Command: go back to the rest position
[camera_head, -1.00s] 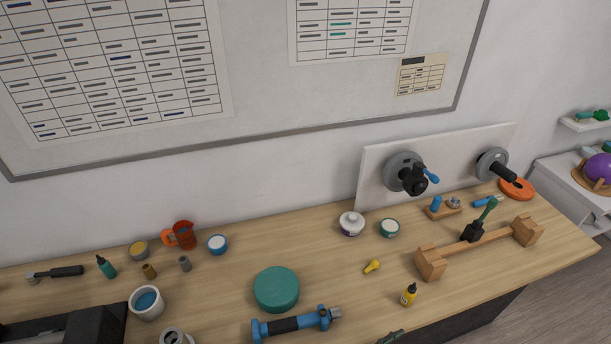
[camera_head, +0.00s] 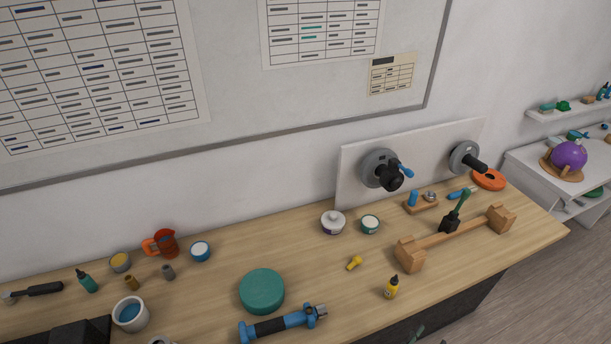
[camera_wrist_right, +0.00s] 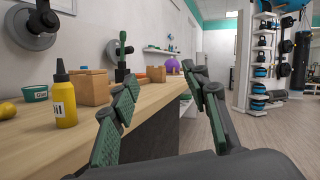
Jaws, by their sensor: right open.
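My right gripper (camera_wrist_right: 160,82) is open and empty in the right wrist view. Its two green-padded fingers are spread beside the front edge of the wooden bench (camera_wrist_right: 165,97). In the head view only a small dark-green tip of the right gripper (camera_head: 416,334) shows at the bottom edge, just off the front of the bench. The rest of it is cut off by the frame. My left gripper is not in view.
A yellow bottle (camera_head: 391,287) stands on the bench near the right gripper; it also shows in the wrist view (camera_wrist_right: 63,100). A wooden rack (camera_head: 455,235) stands behind. A blue-handled tool (camera_head: 283,322) lies left. Open floor (camera_wrist_right: 255,133) lies right of the bench.

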